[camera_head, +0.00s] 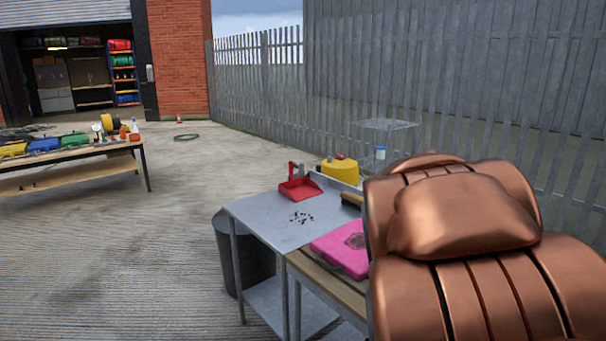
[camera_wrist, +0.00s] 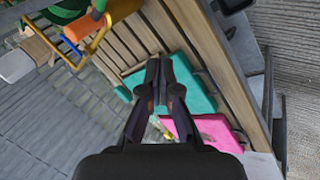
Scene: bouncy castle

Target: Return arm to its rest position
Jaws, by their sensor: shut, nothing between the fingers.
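My gripper (camera_wrist: 160,65) shows in the wrist view with its two dark fingers together and nothing between them. It is above a slatted wooden bench top, with its tips seen against a teal case (camera_wrist: 190,85). A pink case (camera_wrist: 218,132) lies beside the teal one, to the lower right. My gripper is not seen in the head view. There, a large copper-coloured part of my own body fills the lower right and hides what stands behind it.
In the head view, a grey metal table (camera_head: 262,218) holds a red dustpan (camera_head: 300,188) and dark bits. A pink case (camera_head: 345,247) lies on the wooden bench joined to it. A dark bin (camera_head: 245,262) stands below. Open concrete lies to the left, before another workbench (camera_head: 75,157).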

